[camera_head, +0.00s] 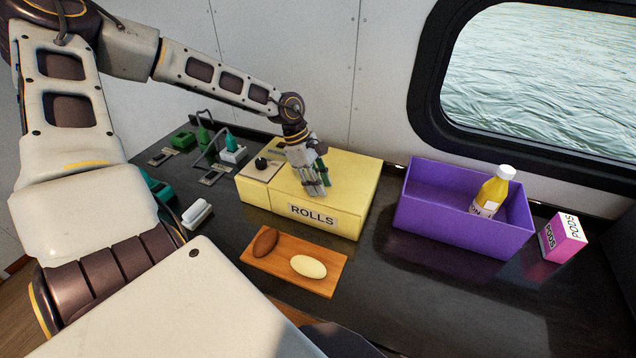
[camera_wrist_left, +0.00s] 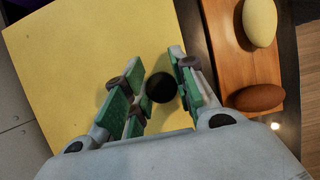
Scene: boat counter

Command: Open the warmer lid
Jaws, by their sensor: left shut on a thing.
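The warmer is a yellow box (camera_head: 349,178) with a ROLLS label on its front, standing on the dark counter. Its flat yellow lid lies level on top and looks closed. My left gripper (camera_head: 316,188) reaches down onto the lid from above. In the left wrist view, its green-padded fingers (camera_wrist_left: 160,90) stand on both sides of a round black knob (camera_wrist_left: 160,87) on the lid (camera_wrist_left: 85,70), shut on it. The gripper hides this knob in the head view. My right gripper is not in view.
A wooden board (camera_head: 324,284) with a brown roll (camera_head: 265,242) and a pale roll (camera_head: 308,266) lies in front. A purple bin (camera_head: 430,215) holding a yellow bottle (camera_head: 491,194) stands right, beside a pink PODS box (camera_head: 562,238). Switches and cables (camera_head: 213,155) are left. The wall is close behind.

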